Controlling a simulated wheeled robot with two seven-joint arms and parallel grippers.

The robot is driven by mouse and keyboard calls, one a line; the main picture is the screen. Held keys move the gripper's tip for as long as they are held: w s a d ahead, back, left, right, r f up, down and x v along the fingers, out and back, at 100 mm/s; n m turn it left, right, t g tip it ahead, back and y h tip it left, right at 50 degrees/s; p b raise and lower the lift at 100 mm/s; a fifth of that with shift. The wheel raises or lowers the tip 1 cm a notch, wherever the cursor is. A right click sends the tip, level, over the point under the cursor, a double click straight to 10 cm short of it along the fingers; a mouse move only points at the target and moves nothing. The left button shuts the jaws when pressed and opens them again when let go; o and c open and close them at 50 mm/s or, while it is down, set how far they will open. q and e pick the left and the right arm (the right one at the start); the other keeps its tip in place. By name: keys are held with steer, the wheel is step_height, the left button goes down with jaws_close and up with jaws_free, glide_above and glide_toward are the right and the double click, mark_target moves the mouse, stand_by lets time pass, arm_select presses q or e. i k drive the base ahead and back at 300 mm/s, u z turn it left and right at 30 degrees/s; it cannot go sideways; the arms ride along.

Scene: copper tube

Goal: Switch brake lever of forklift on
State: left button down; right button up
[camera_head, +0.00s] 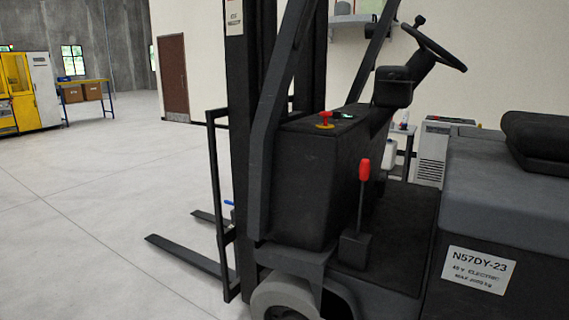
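The forklift (300,180) fills the middle and right of the head view, seen from its side. Its brake lever (362,195) is a thin dark rod with a red grip (364,170) on top. It rises nearly upright from a dark box (355,249) at the near edge of the footwell floor. Nothing covers the lever. Whether its present position is on or off cannot be told. Neither of my grippers shows in the view.
A steering wheel (434,47) and a red button (325,119) sit above the footwell. The seat (540,135) is at right. Dark mast posts and forks (185,256) stand at left. Open grey floor (90,210) lies further left. A yellow machine (16,90) is far back.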

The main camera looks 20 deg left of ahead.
mark_target(365, 168)
steer(key=u, duration=0.3)
steer(key=i, duration=1.25)
steer(key=z, duration=0.45)
